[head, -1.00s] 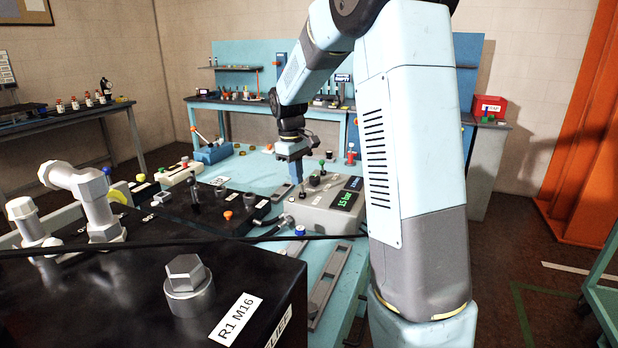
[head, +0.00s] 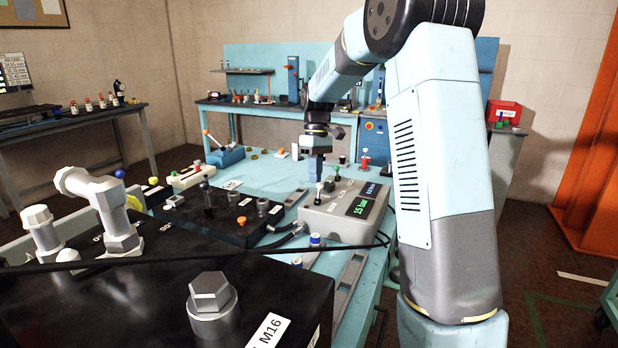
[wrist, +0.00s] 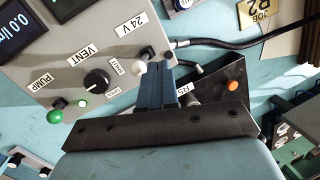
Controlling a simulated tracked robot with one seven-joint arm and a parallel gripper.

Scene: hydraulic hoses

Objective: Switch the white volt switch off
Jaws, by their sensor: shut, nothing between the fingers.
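The white volt switch is a small white ball-ended lever (wrist: 139,67) beside the "24 V" label on the grey control box (wrist: 100,40). The grey box also shows in the head view (head: 340,231). My gripper (wrist: 157,70) is shut and empty, its blue fingers just to the right of the white ball in the wrist view. I cannot tell whether they touch it. In the head view, my gripper (head: 316,180) is over the box's left part, close above the white ball (head: 318,187).
On the same box are a black VENT knob (wrist: 96,81), a green-ended PUMP lever (wrist: 55,117) and displays. A black hose (wrist: 220,43) runs from the box edge. A black panel with an orange knob (wrist: 232,85) lies to the right in the wrist view.

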